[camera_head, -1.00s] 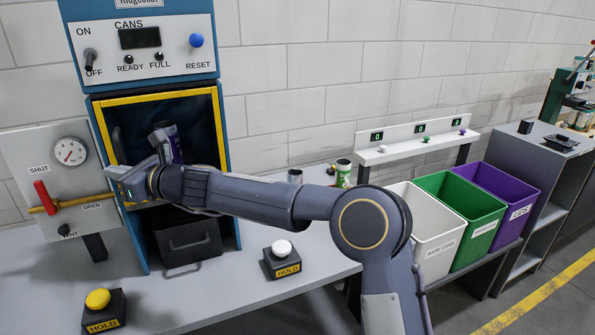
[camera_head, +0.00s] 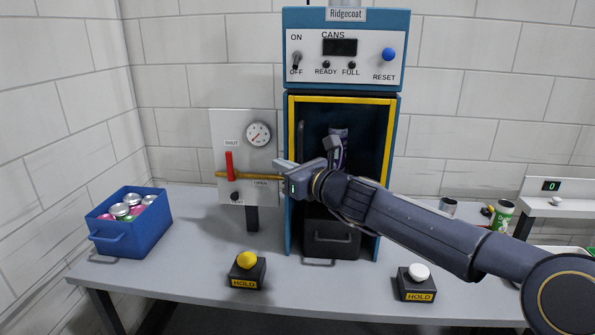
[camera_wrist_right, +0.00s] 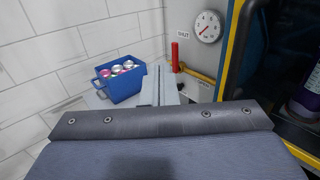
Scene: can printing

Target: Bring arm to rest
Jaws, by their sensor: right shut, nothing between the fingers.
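My right arm comes in from the right in the head view and reaches across the front of the machine (camera_head: 298,215). Its gripper (camera_head: 279,165) is shut and empty, pointing left by the machine's left edge, near the gauge panel (camera_head: 218,140). In the right wrist view the shut fingers (camera_wrist_right: 159,85) stand together, with no thing between them. The red lever (camera_head: 229,166) stands upright on the yellow pipe (camera_head: 238,175), just left of the gripper. My left gripper does not show.
A purple can (camera_head: 343,132) stands inside the open machine, partly hidden. A blue crate (camera_head: 140,226) of cans sits at left. Yellow (camera_head: 247,260) and white (camera_head: 420,271) button boxes stand in front. A green can (camera_head: 503,214) stands at right.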

